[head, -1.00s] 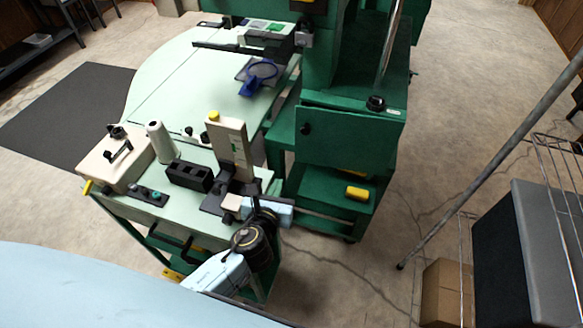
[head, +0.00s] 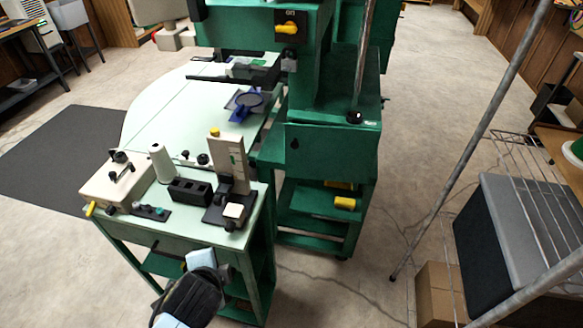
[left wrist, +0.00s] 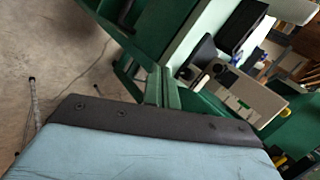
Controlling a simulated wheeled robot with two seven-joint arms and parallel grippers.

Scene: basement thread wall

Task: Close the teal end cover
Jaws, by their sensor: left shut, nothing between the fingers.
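The teal end cover looks to be the flat green panel (head: 332,150) on the end of the green machine, right of the work table in the head view. It slants outward above open shelves. I cannot tell its hinge line or exactly how far open it is. My left arm comes in at the bottom of the head view, in front of the small green cart and well short of the panel. My right gripper is not in view.
The green cart (head: 220,240) carries a thread cone (head: 161,163), a black box (head: 190,192) and an upright beige block (head: 232,160). Yellow items (head: 345,203) lie on the machine shelves. A slanted metal pole and wire rack (head: 530,200) stand at right. Floor between is free.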

